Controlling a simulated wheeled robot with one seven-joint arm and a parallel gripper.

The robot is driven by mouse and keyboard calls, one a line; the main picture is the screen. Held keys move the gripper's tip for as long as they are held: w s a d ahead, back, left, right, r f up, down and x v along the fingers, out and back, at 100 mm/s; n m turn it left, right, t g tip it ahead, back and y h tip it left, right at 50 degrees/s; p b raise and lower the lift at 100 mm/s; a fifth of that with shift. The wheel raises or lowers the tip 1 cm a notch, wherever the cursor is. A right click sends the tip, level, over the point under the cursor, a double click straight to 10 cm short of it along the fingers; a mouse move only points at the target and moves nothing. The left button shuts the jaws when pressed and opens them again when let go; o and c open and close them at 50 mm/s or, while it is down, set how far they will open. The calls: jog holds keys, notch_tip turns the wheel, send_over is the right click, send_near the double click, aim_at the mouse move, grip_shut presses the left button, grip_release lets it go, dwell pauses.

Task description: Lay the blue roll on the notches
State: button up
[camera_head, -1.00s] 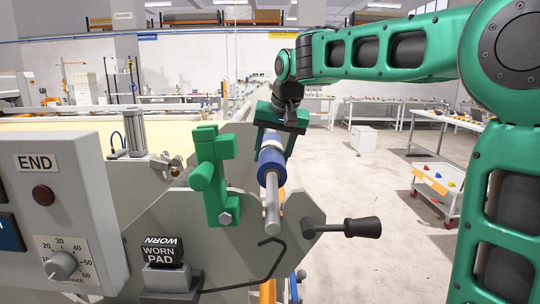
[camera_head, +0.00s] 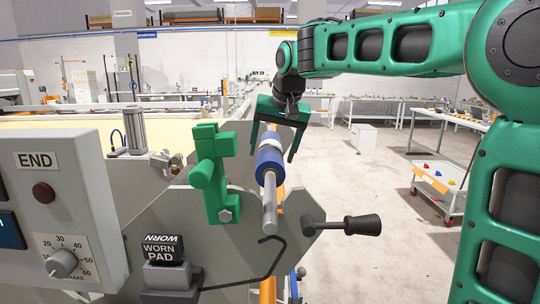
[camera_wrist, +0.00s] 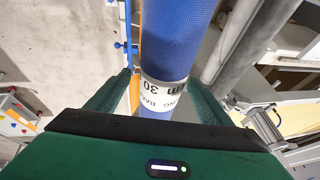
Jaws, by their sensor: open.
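The blue roll (camera_head: 270,163) has a white label band and a grey shaft (camera_head: 270,212) pointing toward me. The shaft crosses the upper edge of the grey side plate (camera_head: 300,206), where the near notch is largely hidden behind it; I cannot tell how deep it sits. The far notch is hidden. My gripper (camera_head: 271,158) is open, with its fingers on either side of the roll and its palm above. In the wrist view the blue roll (camera_wrist: 181,40) runs between the spread fingers, with gaps beside it and its printed white band (camera_wrist: 166,95) near the palm.
A green clamp-like bracket (camera_head: 211,175) stands just left of the roll. A black-handled crank (camera_head: 350,226) juts right from the plate. The worn pad block (camera_head: 163,255) and END control box (camera_head: 60,215) are at lower left. Open floor lies to the right.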

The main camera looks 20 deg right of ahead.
jog(key=v, duration=0.9)
jog(key=shift+r, duration=0.35)
